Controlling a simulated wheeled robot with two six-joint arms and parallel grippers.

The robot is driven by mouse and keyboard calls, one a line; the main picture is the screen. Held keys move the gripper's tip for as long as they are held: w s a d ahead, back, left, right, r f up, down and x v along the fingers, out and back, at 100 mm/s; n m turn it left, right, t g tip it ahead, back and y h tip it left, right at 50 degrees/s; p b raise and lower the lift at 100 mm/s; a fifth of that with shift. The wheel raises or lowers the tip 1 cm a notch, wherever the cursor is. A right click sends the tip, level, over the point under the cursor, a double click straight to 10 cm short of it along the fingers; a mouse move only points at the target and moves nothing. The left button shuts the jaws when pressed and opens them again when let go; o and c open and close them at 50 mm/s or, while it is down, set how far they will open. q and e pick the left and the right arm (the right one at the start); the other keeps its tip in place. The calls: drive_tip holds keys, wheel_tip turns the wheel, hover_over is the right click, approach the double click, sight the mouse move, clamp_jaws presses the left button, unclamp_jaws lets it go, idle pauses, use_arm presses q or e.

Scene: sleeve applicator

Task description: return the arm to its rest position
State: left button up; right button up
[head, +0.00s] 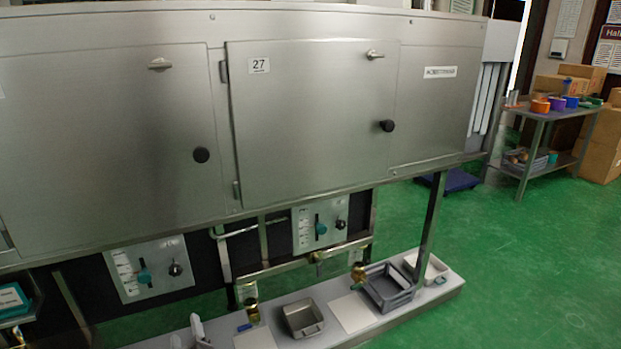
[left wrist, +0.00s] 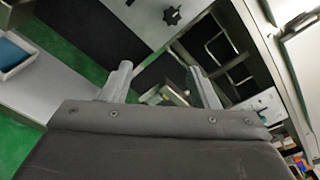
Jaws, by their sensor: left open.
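My left gripper (head: 188,336) shows low in the head view, at the front of the pale shelf under the steel cabinet; its arm is mostly out of frame. In the left wrist view its two light grey fingers (left wrist: 162,84) stand apart, with nothing held between them. Beyond the fingers are dark openings and metal framing; I cannot tell the exact distance to them. My right gripper is in neither view.
A steel cabinet (head: 310,110) fills the upper left. The shelf (head: 440,292) holds a metal pan (head: 303,318), a grey crate (head: 389,287) and brass fittings (head: 250,301). A side table (head: 550,115) stands far right. Green floor (head: 535,260) at right is clear.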

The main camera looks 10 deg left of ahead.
use_arm(q)
drive_tip(key=s+f+n+g+h+p, duration=0.25)
drive_tip(key=s+f, duration=0.25)
drive_tip(key=f, duration=0.3)
drive_tip(key=s+d+f+n+g+h+p, duration=0.1)
drive_tip(key=s+f+n+g, duration=0.15)
drive_tip(key=s+f, duration=0.4)
drive_tip(key=s+f+n+g+h+p, duration=0.2)
drive_tip(key=s+f+n, duration=0.2)
drive_tip(key=f, duration=0.6)
drive_tip(key=s+f+n+g+p, duration=0.1)
drive_tip(key=s+f+n+g, duration=0.1)
drive_tip(key=s, duration=0.8)
drive_tip(key=s+d+f+n+g+h+p, duration=0.1)
drive_tip(key=s+f+n, duration=0.4)
drive_tip(key=s, duration=0.5)
drive_tip(key=s+f+n+g+h+p, duration=0.1)
drive_tip(key=s+f+n+g+p, duration=0.1)
drive_tip(key=s+n, duration=0.4)
drive_tip(key=s+f+g, duration=0.1)
drive_tip(key=s, duration=0.3)
drive_tip(key=shift+s+d+f+g, duration=0.15)
drive_tip(key=shift+s+d+g, duration=0.15)
drive_tip(key=shift+s+d, duration=0.1)
drive_tip(key=shift+w, duration=0.15)
